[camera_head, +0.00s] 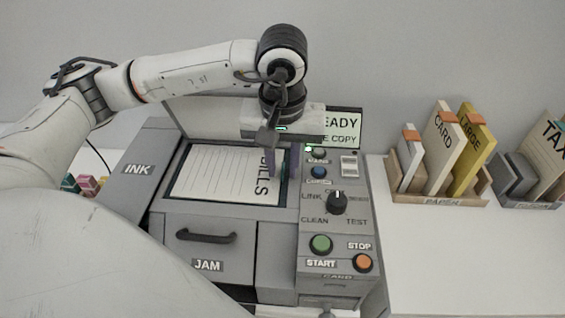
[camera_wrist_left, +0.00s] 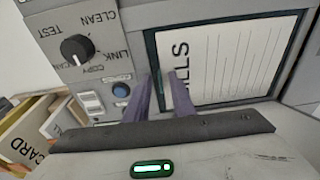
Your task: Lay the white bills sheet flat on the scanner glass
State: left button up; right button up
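The white bills sheet (camera_head: 222,172), lined and lettered BILLS, lies flat on the dark-framed scanner glass (camera_head: 273,198). It also shows in the left wrist view (camera_wrist_left: 235,55), inside the glass frame (camera_wrist_left: 153,52). The scanner lid (camera_head: 205,118) stands raised behind the glass. My left gripper (camera_head: 282,172) is over the right edge of the glass, beside the lettered end of the sheet. Its two purple fingers (camera_wrist_left: 160,85) are apart with nothing seen between them. One finger overlaps the sheet's lettered end in the wrist view; contact cannot be told. My right gripper is not in view.
Right of the glass is a control panel with a black dial (camera_head: 337,202), a green START button (camera_head: 320,243) and an orange STOP button (camera_head: 363,262). A paper rack (camera_head: 438,200) with upright cards stands farther right. The white desk (camera_head: 450,265) before it is clear.

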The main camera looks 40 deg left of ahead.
pick_arm(q)
notch_tip(320, 180, up, 12)
jog(key=s+d, duration=0.1)
jog(key=shift+s, duration=0.25)
dwell(0.5)
